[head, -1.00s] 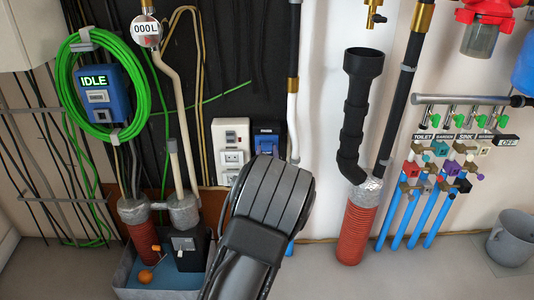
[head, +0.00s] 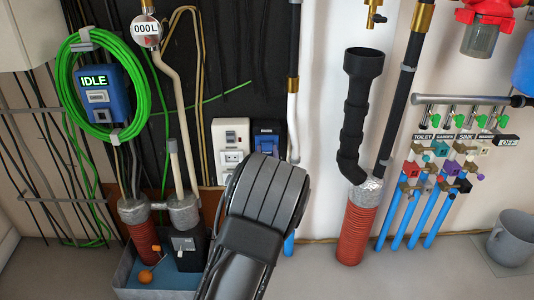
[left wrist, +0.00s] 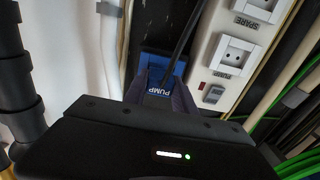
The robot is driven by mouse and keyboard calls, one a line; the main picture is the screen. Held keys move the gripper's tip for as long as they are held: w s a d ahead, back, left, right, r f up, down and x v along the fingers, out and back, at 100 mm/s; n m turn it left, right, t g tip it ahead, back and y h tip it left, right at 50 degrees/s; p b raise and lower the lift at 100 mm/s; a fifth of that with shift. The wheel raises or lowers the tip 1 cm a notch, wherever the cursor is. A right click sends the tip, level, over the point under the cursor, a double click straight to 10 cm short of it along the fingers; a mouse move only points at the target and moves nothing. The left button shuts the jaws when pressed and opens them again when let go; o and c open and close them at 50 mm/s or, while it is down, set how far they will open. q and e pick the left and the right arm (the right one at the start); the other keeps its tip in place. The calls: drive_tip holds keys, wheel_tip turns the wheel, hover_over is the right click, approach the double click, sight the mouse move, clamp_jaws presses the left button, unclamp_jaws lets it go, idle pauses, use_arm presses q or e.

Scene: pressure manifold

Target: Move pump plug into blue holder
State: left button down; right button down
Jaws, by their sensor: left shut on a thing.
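The blue holder (head: 270,132) is on the wall right of the white sockets in the head view. In the left wrist view the blue holder (left wrist: 178,68), marked PUMP, lies just beyond my fingers. My left gripper (left wrist: 163,90) has its dark fingers shut on the pump plug, a small dark body with a black cable (left wrist: 184,35) running up from it. The plug is at or right in front of the holder. The fingers hide most of it, and I cannot tell whether it is seated. My right gripper is out of view.
A white socket panel (head: 231,147), with SPARE and PUMP sockets in the wrist view, is beside the holder. A white pipe (head: 293,80) runs close on its right. A blue basin (head: 125,275) with pipes stands at lower left. Black and red drain pipes (head: 357,228) stand farther right.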

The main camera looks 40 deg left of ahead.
use_arm(q)
drive_tip(key=shift+w+a, duration=0.35)
drive_tip(key=shift+w, duration=0.15)
idle(0.5)
drive_tip(key=c, duration=0.9)
unclamp_jaws()
drive_tip(key=shift+c, duration=0.2)
drive_tip(key=shift+s+d, duration=0.2)
drive_tip(key=shift+s, duration=0.05)
drive_tip(key=p+v, duration=0.2)
drive_tip(key=v, duration=0.4)
drive_tip(key=shift+d+r, duration=0.1)
drive_tip(key=shift+s+d, duration=0.25)
drive_tip(key=shift+s, duration=0.2)
